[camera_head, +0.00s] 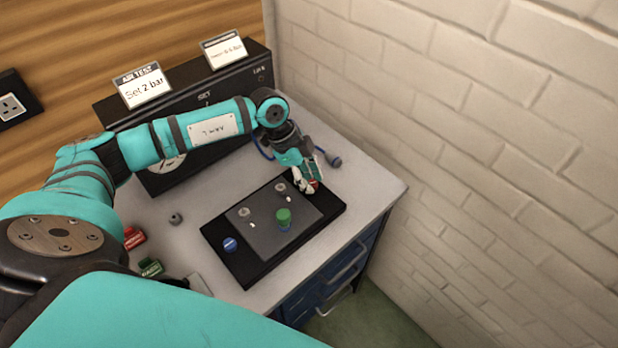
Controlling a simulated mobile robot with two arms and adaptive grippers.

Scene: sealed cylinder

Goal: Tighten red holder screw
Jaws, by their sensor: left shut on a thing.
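The red holder screw (315,184) shows as a small red patch at the far right end of the black base (333,208). My left gripper (308,184) reaches down over it and is shut on it. Its fingers and wrist hide most of the screw, so its seating cannot be told. A grey plate (262,238) lies on the black base. A green-topped part (284,215) stands upright on that plate, and a blue round screw head (230,243) sits at the base's left end. My right gripper is not in view.
A black test unit (265,62) with sign cards stands at the back, partly behind my arm. A blue hose's end fitting (335,161) lies right of the gripper. A red block (134,238), a green block (150,267) and a grey ring (175,219) lie left. A brick wall stands right.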

